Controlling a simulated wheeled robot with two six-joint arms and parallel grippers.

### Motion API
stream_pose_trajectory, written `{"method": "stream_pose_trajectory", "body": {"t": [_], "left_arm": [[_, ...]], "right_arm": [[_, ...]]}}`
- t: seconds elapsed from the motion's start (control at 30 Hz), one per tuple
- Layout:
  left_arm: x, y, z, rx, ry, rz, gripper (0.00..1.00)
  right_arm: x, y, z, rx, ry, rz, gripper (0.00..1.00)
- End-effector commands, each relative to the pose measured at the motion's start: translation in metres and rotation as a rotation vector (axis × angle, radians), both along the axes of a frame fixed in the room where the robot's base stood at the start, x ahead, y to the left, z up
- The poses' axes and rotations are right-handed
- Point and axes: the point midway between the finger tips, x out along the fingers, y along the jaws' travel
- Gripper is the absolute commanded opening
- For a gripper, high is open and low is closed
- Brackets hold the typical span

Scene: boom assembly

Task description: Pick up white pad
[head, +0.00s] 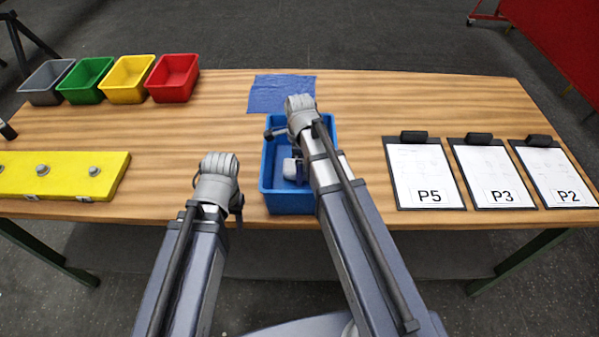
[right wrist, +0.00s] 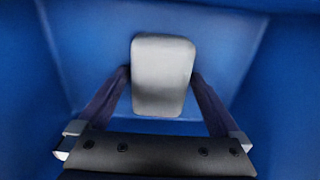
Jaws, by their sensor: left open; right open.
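The white pad (right wrist: 162,75) is a light grey-white rounded block inside the blue bin (head: 266,178). In the right wrist view it lies between the two dark fingers of my right gripper (right wrist: 161,76), whose tips are beside its left and right edges. The right gripper is open; I cannot tell whether the fingers touch the pad. In the head view the pad (head: 291,170) is partly hidden by my right arm, which reaches over the bin. My left gripper (head: 236,206) is open, left of the bin over the table's front edge, its fingers mostly hidden by its own wrist.
A blue cloth (head: 270,93) lies behind the bin. Grey, green, yellow and red bins (head: 173,80) stand at back left. A yellow block with knobs (head: 65,172) lies at left. Clipboards P5 (head: 423,170), P3 and P2 lie at right. The wooden table's (head: 430,95) back right is clear.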

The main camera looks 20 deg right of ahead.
Motion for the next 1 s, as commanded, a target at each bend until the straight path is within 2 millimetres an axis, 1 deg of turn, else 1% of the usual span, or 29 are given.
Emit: {"method": "stream_pose_trajectory", "body": {"t": [0.07, 0.13, 0.7, 0.73, 0.8, 1.0], "left_arm": [[0.0, 0.0, 0.001, 0.0, 0.0, 0.0, 0.5], [0.0, 0.0, 0.001, 0.0, 0.0, 0.0, 0.5], [0.0, 0.0, 0.0009, 0.0, 0.0, 0.0, 0.5], [0.0, 0.0, 0.0009, 0.0, 0.0, 0.0, 0.5], [0.0, 0.0, 0.0009, 0.0, 0.0, 0.0, 0.5], [-0.0001, 0.0, 0.0024, 0.0, 0.0, 0.0, 0.5]], "right_arm": [[0.0, -0.0001, 0.001, 0.0, 0.0, 0.0, 1.0], [0.0, -0.0001, 0.001, 0.0, 0.0, 0.0, 0.93], [0.0, -0.0001, 0.0009, 0.0, 0.0, 0.0, 0.29], [0.0, -0.0001, 0.0009, 0.0, 0.0, 0.0, 0.27], [0.0, -0.0001, 0.0009, 0.0, 0.0, 0.0, 0.19], [0.0, -0.0001, 0.0024, 0.0, 0.0, 0.0, 0.18]]}}
